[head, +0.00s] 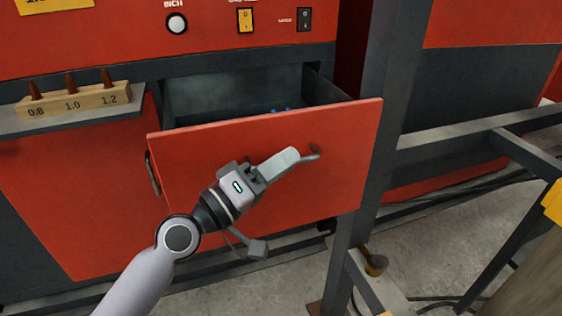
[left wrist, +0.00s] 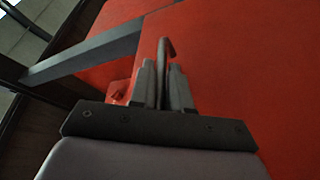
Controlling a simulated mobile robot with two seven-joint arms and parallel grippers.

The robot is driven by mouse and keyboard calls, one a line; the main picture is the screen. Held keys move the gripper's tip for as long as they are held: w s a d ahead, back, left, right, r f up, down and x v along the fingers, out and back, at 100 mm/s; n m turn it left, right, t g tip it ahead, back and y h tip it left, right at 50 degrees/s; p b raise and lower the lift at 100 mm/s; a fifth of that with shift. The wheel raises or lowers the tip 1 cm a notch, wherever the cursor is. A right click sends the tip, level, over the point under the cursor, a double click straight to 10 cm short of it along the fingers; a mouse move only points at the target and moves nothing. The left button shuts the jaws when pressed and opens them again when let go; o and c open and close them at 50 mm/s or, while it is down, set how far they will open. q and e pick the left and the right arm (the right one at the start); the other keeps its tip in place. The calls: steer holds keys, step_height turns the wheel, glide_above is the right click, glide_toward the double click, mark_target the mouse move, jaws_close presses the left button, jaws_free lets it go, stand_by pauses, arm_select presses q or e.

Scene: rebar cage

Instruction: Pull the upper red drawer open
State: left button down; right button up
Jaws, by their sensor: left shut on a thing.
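The upper red drawer (head: 225,158) stands pulled out of the red cabinet in the head view, with its dark inside showing above the front panel. My left gripper (head: 308,155) is at the right part of the drawer front, shut on the drawer's handle (head: 314,152). In the left wrist view the two fingers (left wrist: 164,85) close around the handle (left wrist: 166,48), whose hooked end sticks out beyond them against the red panel. My right gripper is not in view.
A dark upright post (head: 376,130) stands close to the drawer's right edge. A wooden block with nozzles (head: 72,101) sits on a shelf at the left. Another handle (head: 152,172) is left of the drawer.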

arm_select(q)
steer(key=c, duration=1.4)
jaws_free()
steer(key=shift+c, duration=0.2)
steer(key=b+v, duration=0.2)
steer(key=v, duration=0.5)
steer(key=shift+a, duration=0.1)
